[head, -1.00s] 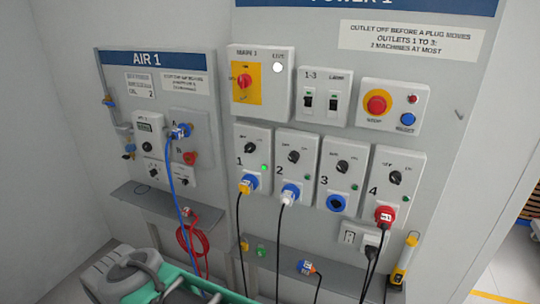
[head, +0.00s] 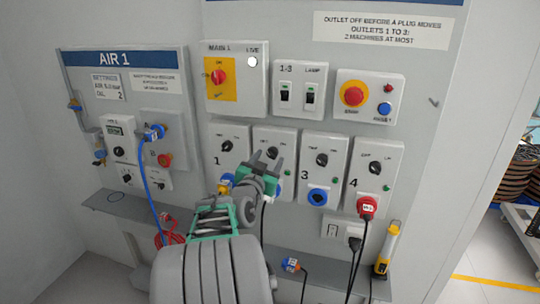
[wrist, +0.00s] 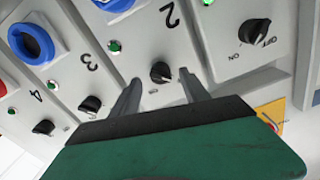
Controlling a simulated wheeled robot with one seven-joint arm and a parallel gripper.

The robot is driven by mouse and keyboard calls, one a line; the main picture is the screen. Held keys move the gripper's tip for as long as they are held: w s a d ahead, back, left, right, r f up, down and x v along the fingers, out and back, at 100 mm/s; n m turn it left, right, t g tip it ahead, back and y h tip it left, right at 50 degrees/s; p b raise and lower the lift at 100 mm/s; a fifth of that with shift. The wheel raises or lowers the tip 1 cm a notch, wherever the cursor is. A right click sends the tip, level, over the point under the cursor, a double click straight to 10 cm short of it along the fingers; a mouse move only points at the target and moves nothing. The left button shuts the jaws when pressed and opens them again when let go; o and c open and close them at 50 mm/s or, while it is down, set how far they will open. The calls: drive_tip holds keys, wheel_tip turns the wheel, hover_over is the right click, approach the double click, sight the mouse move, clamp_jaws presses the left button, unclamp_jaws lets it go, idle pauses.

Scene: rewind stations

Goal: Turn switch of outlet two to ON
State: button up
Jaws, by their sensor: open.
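The switch of outlet two (wrist: 161,72) is a black knob on a light grey panel marked 2 (wrist: 170,12). In the wrist view it sits between my gripper's (wrist: 160,80) two fingertips, apart from both as far as I can see. In the head view my gripper (head: 267,162) is open in front of the panel of outlet two (head: 295,141), its fingers either side of the black knob (head: 272,152). The outlet two lamp (wrist: 113,46) looks dark green. The exact knob direction is hard to read.
The outlet one switch (wrist: 255,30) and outlet three switch (wrist: 90,104) are close on either side. A red stop button (head: 354,94) and the main switch (head: 218,77) are above. A grey shelf (head: 300,264) and hanging cables are below.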

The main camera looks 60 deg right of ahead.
sight(272, 153)
drive_tip(key=shift+w+d, duration=0.2)
drive_tip(key=shift+d, duration=1.05)
clamp_jaws()
